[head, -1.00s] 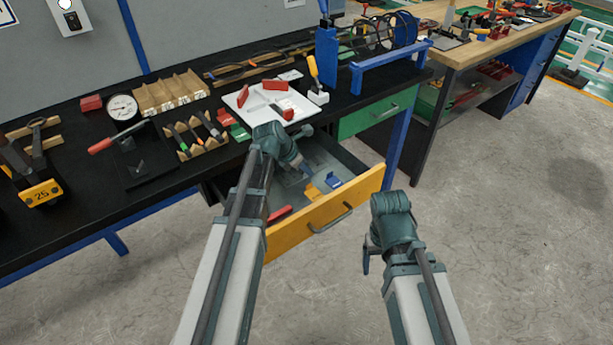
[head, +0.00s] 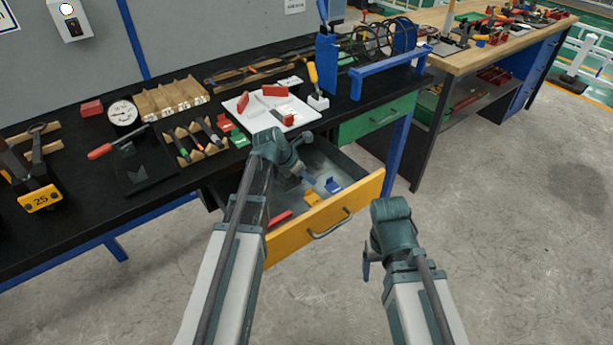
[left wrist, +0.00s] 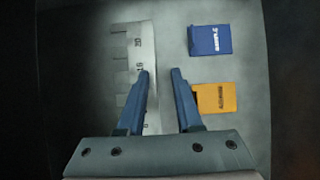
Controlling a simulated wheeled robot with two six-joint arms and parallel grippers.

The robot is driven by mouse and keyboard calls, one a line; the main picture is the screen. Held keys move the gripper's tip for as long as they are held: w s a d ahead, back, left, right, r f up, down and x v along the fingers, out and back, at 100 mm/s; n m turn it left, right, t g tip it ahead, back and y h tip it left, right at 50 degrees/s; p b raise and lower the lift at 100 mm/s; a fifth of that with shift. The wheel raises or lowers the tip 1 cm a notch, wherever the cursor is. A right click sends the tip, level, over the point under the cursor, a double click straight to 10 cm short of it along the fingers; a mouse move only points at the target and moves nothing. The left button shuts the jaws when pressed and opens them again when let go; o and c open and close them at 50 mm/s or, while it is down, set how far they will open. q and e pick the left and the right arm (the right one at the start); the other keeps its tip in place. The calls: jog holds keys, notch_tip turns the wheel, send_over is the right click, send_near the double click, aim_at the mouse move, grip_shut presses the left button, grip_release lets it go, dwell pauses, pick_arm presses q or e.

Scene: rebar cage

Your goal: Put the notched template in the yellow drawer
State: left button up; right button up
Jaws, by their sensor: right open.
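The notched template (left wrist: 135,75) is a pale metal strip with step-like notches along its left edge and dark numbers. In the left wrist view it lies on the grey drawer floor, beneath the left finger, and its right edge shows between the fingers. My left gripper (left wrist: 160,72) is open, its fingertips apart. In the head view my left gripper (head: 306,176) is inside the open yellow drawer (head: 366,194); I cannot make out the template there. My right gripper (head: 367,264) is open and empty, out over the floor right of the drawer.
A blue block (head: 333,184), a yellow block (head: 312,197) and a red piece (head: 280,217) lie in the drawer. A white tray (head: 262,122) with red pieces stands on the bench above. A green drawer (head: 376,117) is shut at right.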

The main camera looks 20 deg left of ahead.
pick_arm(q)
jog(key=p+v, duration=1)
jog(key=v, duration=0.2)
jog(key=shift+s, duration=0.1)
